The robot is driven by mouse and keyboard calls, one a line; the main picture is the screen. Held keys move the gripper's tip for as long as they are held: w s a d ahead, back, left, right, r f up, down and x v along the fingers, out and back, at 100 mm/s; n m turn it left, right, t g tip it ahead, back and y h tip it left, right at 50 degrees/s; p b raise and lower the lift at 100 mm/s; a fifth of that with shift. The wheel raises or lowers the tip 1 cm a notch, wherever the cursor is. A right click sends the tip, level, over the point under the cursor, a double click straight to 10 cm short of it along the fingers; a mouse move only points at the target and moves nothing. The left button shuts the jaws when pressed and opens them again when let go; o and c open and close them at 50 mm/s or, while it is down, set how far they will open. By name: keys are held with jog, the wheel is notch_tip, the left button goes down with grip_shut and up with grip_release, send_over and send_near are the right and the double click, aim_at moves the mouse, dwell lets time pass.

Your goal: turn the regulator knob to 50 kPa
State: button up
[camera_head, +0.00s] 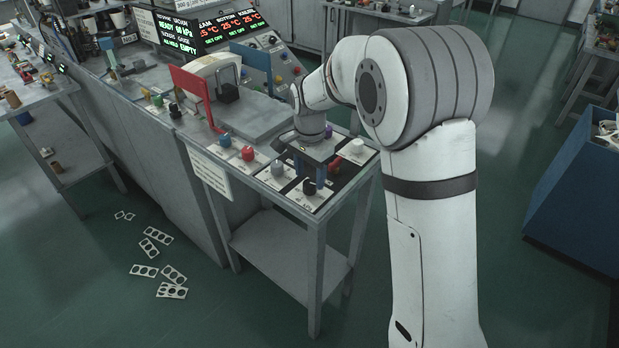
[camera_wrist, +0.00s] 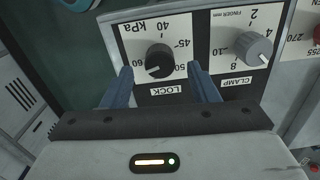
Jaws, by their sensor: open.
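The regulator knob (camera_wrist: 158,61) is round and black, on a white plate marked in kPa with 40, 45, 50 and 60. A pale mark on the knob points towards the 60 side. In the head view the black knob (camera_head: 309,187) is near the panel's front corner. My gripper (camera_wrist: 160,70) is open, its two blue fingers on either side of the knob. I cannot tell whether they touch it. In the head view my gripper (camera_head: 309,178) points down at the knob. A display (camera_head: 178,27) at the back reads READY 60 kPa.
A grey clamp knob (camera_wrist: 255,47) sits beside the regulator; it also shows in the head view (camera_head: 277,168). Red (camera_head: 248,153) and blue (camera_head: 225,140) knobs continue the row. A white knob (camera_head: 357,146) stands at right. A red upright frame (camera_head: 190,84) stands behind.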

jog(key=shift+f, duration=1.2)
jog(key=c, duration=1)
